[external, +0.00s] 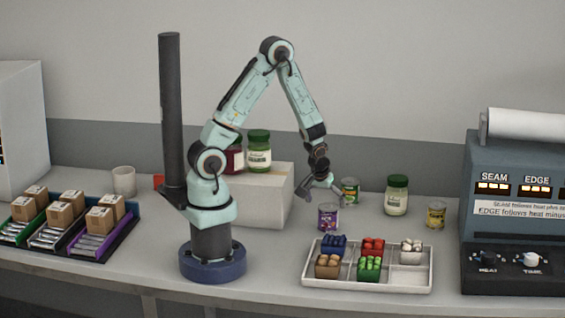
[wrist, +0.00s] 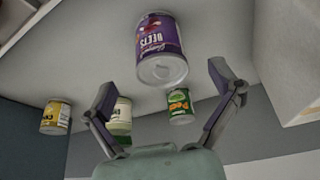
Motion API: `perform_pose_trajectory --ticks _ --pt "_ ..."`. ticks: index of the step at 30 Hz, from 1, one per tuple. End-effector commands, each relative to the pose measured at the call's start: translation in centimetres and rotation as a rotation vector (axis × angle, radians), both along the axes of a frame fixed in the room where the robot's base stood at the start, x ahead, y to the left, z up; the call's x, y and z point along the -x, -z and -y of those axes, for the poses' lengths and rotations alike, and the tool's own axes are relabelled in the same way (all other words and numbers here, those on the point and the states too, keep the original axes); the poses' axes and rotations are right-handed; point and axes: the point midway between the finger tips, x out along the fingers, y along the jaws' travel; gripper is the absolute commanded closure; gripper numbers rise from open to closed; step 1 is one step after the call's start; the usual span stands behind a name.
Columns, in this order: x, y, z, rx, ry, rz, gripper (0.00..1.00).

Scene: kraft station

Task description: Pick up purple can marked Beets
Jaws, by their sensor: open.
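The purple can marked Beets (external: 328,217) stands on the counter just behind the white compartment tray. In the wrist view the purple can (wrist: 160,45) appears upside down, ahead of and between the spread fingers. My gripper (external: 322,190) is above the purple can in the external view. My gripper (wrist: 168,95) is open in the wrist view, with nothing between its fingers. The can and the fingers look apart.
A green can (external: 350,190) stands close behind the purple can. A white-filled jar (external: 397,197) and a yellow can (external: 436,214) stand to the right. The compartment tray (external: 318,282) is in front. A white box (external: 270,205) stands left.

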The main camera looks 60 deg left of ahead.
Motion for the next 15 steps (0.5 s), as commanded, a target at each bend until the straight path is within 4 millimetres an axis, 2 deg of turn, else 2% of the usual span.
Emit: perform_pose_trajectory --ticks 2,9,15 --pt "0.2 1.0 0.0 -0.003 0.006 -0.018 0.09" --pt "-1.0 4.3 -0.6 -0.004 0.008 -0.019 0.09" --pt "-1.8 6.4 -1.1 -0.003 0.008 -0.016 0.09"
